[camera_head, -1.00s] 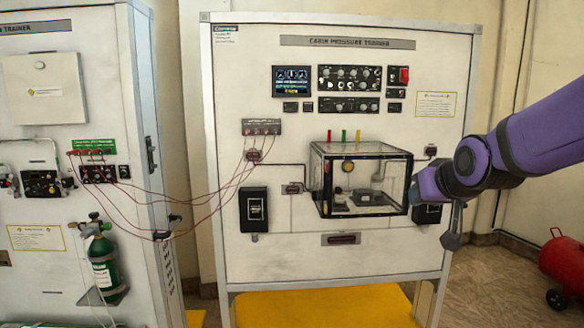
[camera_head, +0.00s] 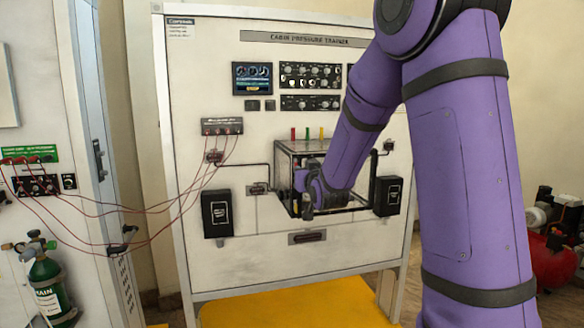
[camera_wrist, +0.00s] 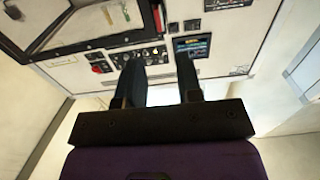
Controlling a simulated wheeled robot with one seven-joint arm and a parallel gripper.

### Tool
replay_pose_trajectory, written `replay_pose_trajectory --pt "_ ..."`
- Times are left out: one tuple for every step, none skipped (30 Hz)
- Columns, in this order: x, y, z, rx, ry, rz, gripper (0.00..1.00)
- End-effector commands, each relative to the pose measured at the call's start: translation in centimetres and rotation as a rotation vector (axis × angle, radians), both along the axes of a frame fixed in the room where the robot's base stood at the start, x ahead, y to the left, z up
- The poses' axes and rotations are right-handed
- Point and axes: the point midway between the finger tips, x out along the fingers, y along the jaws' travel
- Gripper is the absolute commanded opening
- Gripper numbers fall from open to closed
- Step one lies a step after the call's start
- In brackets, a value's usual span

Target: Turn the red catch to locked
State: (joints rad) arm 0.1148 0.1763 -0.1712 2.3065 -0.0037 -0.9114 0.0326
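A thin red upright piece (camera_head: 293,133) stands at the left end of a row of coloured pieces on the clear chamber box (camera_head: 283,147). A red piece (camera_wrist: 157,18) also shows beside the box edge in the wrist view. A separate red switch (camera_wrist: 98,67) is on the panel; my arm hides it in the head view. I cannot tell which is the catch, or its locked or unlocked setting. My gripper (camera_head: 307,206) is in front of the box's left side. In the wrist view my gripper (camera_wrist: 160,60) has its fingers apart, with nothing between them.
Red cables hang from a terminal block (camera_head: 222,126) left of the box. Dark units (camera_head: 217,213) and (camera_head: 388,196) flank it on the panel. A yellow platform (camera_head: 290,305) lies below. A green cylinder (camera_head: 48,286) is at far left and a red tank (camera_head: 547,256) at right.

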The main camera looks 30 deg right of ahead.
Motion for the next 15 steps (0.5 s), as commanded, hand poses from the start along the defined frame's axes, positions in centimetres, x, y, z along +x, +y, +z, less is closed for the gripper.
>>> replay_pose_trajectory --pt "0.9 -0.3 -0.1 -0.001 0.001 0.0 0.33" --pt "1.4 -0.4 -0.1 0.0 0.002 0.0 0.33" --pt "2.1 -0.6 -0.1 -0.001 0.001 0.0 0.33" --pt "2.7 -0.8 -0.1 0.0 0.002 0.0 0.33" --pt "3.2 -0.9 -0.1 -0.001 0.001 0.0 0.33" --pt "3.9 -1.1 -0.1 -0.001 0.001 0.0 0.33" --pt "4.4 -1.3 -0.1 -0.001 0.001 0.0 0.33" --pt "4.8 -1.4 -0.1 0.0 0.002 -0.001 0.33" --pt "5.4 -1.6 0.0 -0.001 0.001 0.0 0.33" --pt "5.8 -1.7 -0.1 0.0 0.002 0.0 0.33" --pt "6.2 -1.8 -0.1 0.0 0.002 -0.001 0.33" --pt "6.7 -1.9 0.0 -0.001 0.001 0.0 0.33" --pt "7.0 -2.0 0.0 -0.001 0.001 0.0 0.33" --pt "7.2 -2.1 0.0 -0.001 0.001 0.0 0.33" --pt "7.6 -2.2 0.0 0.001 0.002 0.0 0.33"
